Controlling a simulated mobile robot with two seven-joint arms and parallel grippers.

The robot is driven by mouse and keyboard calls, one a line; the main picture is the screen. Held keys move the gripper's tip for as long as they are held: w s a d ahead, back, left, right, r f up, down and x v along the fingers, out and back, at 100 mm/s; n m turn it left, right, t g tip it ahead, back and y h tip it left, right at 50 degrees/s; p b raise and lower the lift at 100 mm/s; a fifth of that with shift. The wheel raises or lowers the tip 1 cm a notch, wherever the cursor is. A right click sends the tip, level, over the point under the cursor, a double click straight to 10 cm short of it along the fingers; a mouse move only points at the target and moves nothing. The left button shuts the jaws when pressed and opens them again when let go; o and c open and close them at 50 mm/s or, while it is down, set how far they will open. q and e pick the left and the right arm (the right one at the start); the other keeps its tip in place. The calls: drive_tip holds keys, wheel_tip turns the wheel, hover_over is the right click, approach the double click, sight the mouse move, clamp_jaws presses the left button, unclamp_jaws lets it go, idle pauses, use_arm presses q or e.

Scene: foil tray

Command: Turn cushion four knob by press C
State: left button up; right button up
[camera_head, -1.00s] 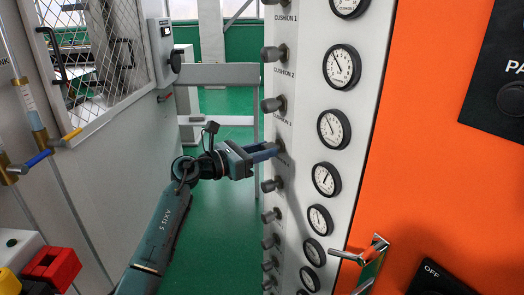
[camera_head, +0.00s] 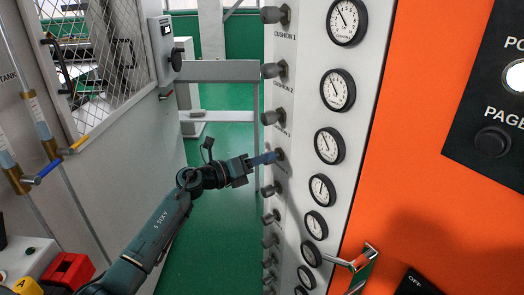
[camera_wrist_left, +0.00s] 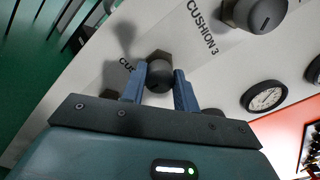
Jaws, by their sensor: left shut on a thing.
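The gripped dark grey knob (camera_wrist_left: 160,77) sits on the white panel (camera_head: 310,70), just past the knob labelled CUSHION 3 (camera_wrist_left: 256,13). Its own label is mostly hidden, with only "CU" showing in the left wrist view. My left gripper (camera_head: 272,157) reaches the panel from the left in the head view. Its two blue fingers (camera_wrist_left: 159,74) are shut on the knob, one on each side. In the head view the fingers largely cover this knob. My right gripper is not in view.
Several similar knobs stand close above and below, including one above (camera_head: 272,117) and one below (camera_head: 271,189). Round gauges (camera_head: 329,145) line the panel. An orange cabinet (camera_head: 430,130) with a metal handle (camera_head: 352,262) is at right. Green floor (camera_head: 215,240) is open behind my arm.

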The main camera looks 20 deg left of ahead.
use_arm(q)
drive_tip(key=n+p, duration=0.1)
drive_tip(key=n, duration=0.7)
drive_tip(key=shift+f+p, duration=0.1)
drive_tip(key=shift+p, duration=0.2)
idle(0.4)
drive_tip(key=o, duration=1)
drive_tip(key=shift+a, duration=0.1)
drive_tip(key=v, duration=1.3)
idle(1.3)
